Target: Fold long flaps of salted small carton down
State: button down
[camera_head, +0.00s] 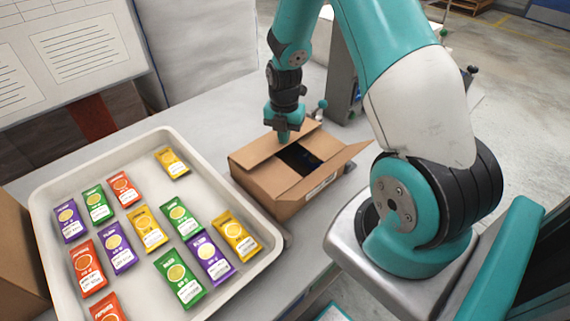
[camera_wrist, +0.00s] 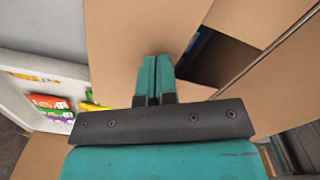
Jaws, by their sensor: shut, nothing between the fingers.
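The small brown carton (camera_head: 268,183) stands on the grey table, to the right of the tray. Its left flap (camera_head: 255,151) lies mostly inward over the opening, and its right flap (camera_head: 335,170) slants outward and up. A dark gap between them shows something dark blue inside. My gripper (camera_head: 284,138) points down at the carton's back left, at the left flap. In the wrist view its teal fingers (camera_wrist: 154,70) are closed together with nothing between them, over or against a brown flap (camera_wrist: 115,45). Whether the tips touch the cardboard is hard to tell.
A large white tray (camera_head: 47,187) with several coloured sachets, such as a purple one (camera_head: 209,257), lies left of the carton. A grey metal device (camera_head: 342,85) stands behind it. A brown box (camera_head: 18,255) is at the left edge. My arm's base is close on the right.

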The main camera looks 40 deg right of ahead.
jog(key=shift+f, duration=0.15)
jog(key=shift+f+b, duration=0.6)
notch_tip(320, 180, up, 9)
jog(key=p, duration=0.7)
